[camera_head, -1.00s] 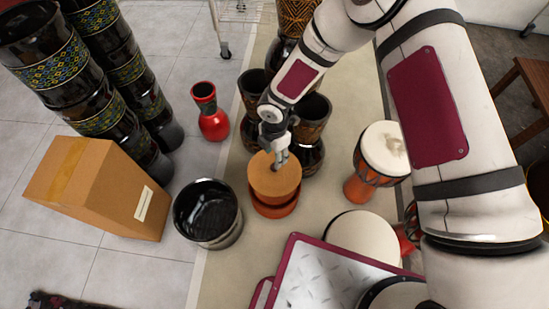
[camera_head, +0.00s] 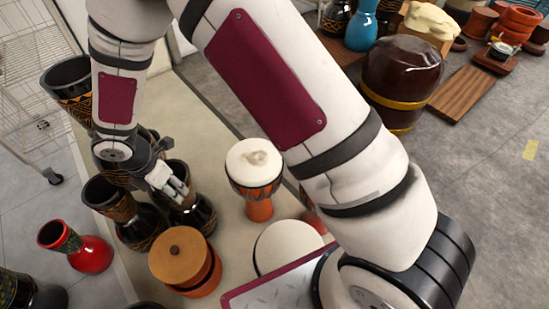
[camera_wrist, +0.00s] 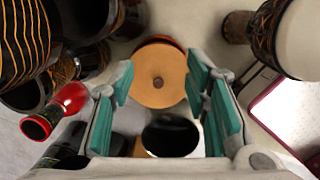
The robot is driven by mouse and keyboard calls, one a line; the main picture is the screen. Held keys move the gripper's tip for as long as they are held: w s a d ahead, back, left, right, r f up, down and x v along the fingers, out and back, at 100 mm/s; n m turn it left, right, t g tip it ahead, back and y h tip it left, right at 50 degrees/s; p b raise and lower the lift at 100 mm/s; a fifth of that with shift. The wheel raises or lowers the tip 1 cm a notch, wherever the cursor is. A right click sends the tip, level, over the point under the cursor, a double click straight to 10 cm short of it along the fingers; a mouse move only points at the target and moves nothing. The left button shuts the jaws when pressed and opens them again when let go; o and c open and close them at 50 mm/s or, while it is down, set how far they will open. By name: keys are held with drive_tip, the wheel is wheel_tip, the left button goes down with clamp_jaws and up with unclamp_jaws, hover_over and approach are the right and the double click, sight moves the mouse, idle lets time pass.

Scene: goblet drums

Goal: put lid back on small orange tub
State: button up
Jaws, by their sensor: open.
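The round tan lid (camera_head: 181,254) with a dark centre knob lies flat on top of the small orange tub (camera_head: 206,284). In the head view the tub's orange wall shows below and to the right of the lid. My gripper (camera_head: 174,184) is open and empty, up and behind the lid, apart from it. In the wrist view the lid (camera_wrist: 160,92) shows between the spread teal finger pads, with a strip of the orange tub (camera_wrist: 158,40) past its far edge. I cannot tell whether the lid is fully seated.
Dark goblet drums (camera_head: 190,213) stand close behind the tub. An orange drum with a white head (camera_head: 255,163) stands to the right. A red vase-like drum (camera_head: 88,252) is at the left. A black pot (camera_wrist: 170,135) shows in the wrist view. Floor at the right is partly clear.

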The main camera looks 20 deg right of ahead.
drive_tip(key=s+d+r+m+h, duration=0.2)
drive_tip(key=d+r+m, duration=0.7)
drive_tip(key=d+r, duration=0.9)
drive_tip(key=s+d+r+m, duration=0.7)
drive_tip(key=s+r+m, duration=0.1)
drive_tip(key=s+r, duration=0.3)
drive_tip(key=s+r+m+y, duration=0.1)
drive_tip(key=s+m, duration=0.3)
drive_tip(key=s, duration=0.4)
drive_tip(key=s+d+m+y, duration=0.1)
drive_tip(key=s+m, duration=0.3)
drive_tip(key=s, duration=0.5)
drive_tip(key=shift+s+d+r+m+g+y, duration=0.3)
drive_tip(key=shift+r+g+y, duration=0.1)
drive_tip(key=shift+y, duration=0.4)
wheel_tip(320, 180, up, 29)
drive_tip(key=t+p, duration=0.3)
drive_tip(key=p, duration=2.4)
drive_tip(key=shift+d+t, duration=0.25)
drive_tip(key=shift+t, duration=0.15)
